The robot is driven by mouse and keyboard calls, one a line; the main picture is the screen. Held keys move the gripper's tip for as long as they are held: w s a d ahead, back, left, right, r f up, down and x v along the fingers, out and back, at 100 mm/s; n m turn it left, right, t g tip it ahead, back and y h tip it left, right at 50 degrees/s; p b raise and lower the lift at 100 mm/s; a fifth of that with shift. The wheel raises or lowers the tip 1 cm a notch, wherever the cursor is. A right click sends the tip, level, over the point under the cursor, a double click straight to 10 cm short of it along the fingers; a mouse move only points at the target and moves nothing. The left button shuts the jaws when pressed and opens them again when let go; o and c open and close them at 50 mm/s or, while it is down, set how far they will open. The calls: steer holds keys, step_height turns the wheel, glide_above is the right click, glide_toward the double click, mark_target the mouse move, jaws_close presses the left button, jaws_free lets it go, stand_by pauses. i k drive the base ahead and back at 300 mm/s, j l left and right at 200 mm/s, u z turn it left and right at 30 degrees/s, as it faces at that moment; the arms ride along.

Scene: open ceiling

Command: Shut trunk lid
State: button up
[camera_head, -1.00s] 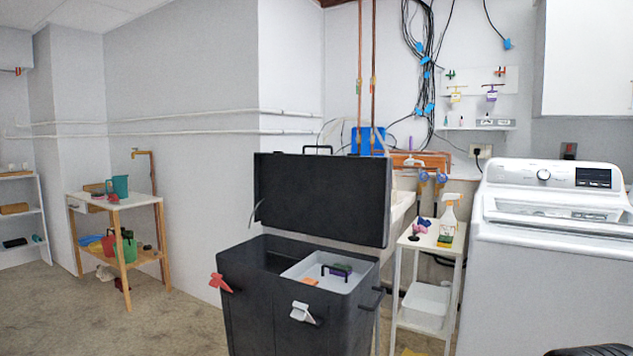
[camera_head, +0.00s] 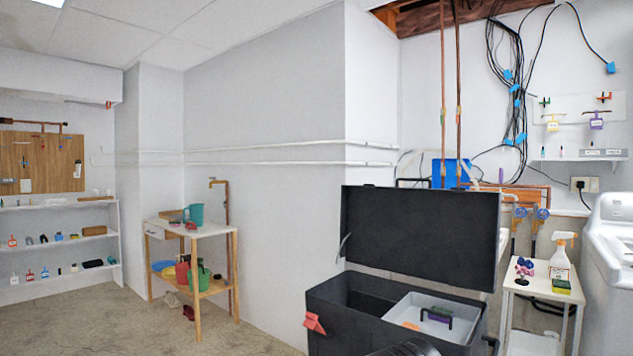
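The dark grey trunk (camera_head: 335,323) stands at the lower middle right, with its lower part cut off by the frame. Its lid (camera_head: 420,234) is raised upright at the back, so the trunk is open. A grey inner tray (camera_head: 405,303) with a dark handle sits in the right part of the opening. A dark rounded piece, likely part of my arm, shows at the bottom edge before the trunk. My gripper's fingers are not visible.
A white side shelf (camera_head: 530,285) with a spray bottle (camera_head: 560,258) stands close right of the trunk, before a white washer (camera_head: 612,260). A wooden table (camera_head: 215,229) stands left by the wall. The floor (camera_head: 215,338) between is clear.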

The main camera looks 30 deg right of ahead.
mark_target(451, 236)
steer(key=i+j+u, duration=0.15)
steer(key=i, duration=0.4)
steer(key=i+j+u, duration=0.2)
steer(key=i, duration=0.35)
steer(key=l, duration=0.1)
